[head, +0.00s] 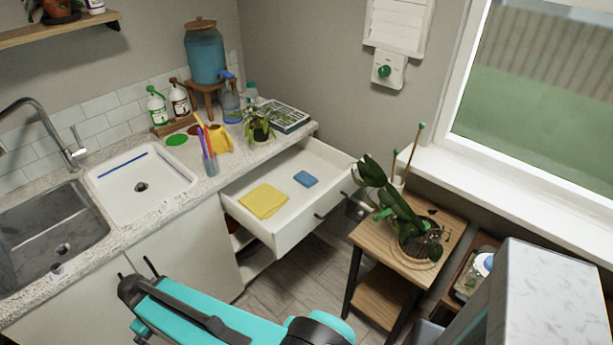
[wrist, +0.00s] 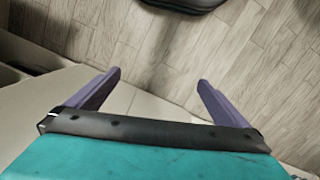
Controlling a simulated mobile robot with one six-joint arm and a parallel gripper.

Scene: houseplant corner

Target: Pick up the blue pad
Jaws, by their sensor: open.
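The blue pad (head: 306,179) lies flat inside the open white drawer (head: 285,240), toward its right side. A yellow cloth (head: 263,201) lies in the same drawer, to the left of the pad and apart from it. In the wrist view my gripper (wrist: 160,85) is open, with its two purple fingers wide apart and nothing between them. The wrist view shows floor and pale cabinet surfaces, and the pad is not in it. In the head view my teal arm crosses the bottom, in front of the cabinets and apart from the drawer.
The countertop (head: 215,185) behind the drawer holds a yellow watering can (head: 220,139), a cup with colored sticks (head: 210,165) and a potted plant (head: 259,128). The floor (head: 300,285) below the drawer is clear.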

